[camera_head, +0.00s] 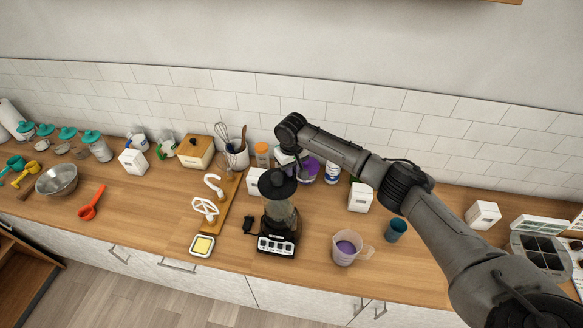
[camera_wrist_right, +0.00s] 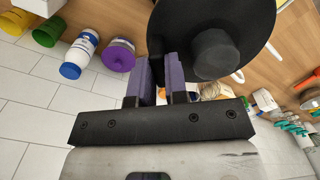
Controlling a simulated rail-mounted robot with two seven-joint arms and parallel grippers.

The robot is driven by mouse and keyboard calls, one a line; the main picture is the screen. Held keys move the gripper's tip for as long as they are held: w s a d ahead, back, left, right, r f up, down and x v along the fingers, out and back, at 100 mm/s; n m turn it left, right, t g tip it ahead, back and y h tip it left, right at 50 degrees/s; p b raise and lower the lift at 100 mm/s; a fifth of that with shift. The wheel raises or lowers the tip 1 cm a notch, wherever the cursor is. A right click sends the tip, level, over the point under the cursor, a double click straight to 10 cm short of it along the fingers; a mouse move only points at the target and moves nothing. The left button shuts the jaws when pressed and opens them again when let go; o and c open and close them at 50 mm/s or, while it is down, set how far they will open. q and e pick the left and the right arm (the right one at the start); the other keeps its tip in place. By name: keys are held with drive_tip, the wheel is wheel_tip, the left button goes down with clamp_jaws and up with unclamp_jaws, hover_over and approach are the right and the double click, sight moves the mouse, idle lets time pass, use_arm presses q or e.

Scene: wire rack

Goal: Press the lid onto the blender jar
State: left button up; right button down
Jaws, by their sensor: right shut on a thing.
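The black round lid (camera_head: 277,184) with its raised knob appears over the top of the blender jar (camera_head: 281,214). The jar stands upright on its black base (camera_head: 277,243). I cannot tell whether the lid is seated or slightly above the rim. In the right wrist view, the lid (camera_wrist_right: 252,25) fills the upper right. My right gripper (camera_wrist_right: 158,65) is shut on the lid's edge, with a purple-padded finger on each side. In the head view, my right arm reaches in from the right and its hand is just behind the lid. My left gripper is not in view.
A wooden board (camera_head: 218,216) with white beaters and a yellow-filled dish (camera_head: 202,245) lie left. Canisters and jars line the tiled wall behind. Some counter in front of the board is clear.

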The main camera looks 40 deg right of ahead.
drive_tip(key=shift+f, duration=0.2)
drive_tip(key=c, duration=1.4)
unclamp_jaws()
drive_tip(key=o, duration=0.3)
drive_tip(key=shift+o, duration=0.6)
drive_tip(key=shift+o, duration=1.1)
drive_tip(key=shift+r, duration=0.1)
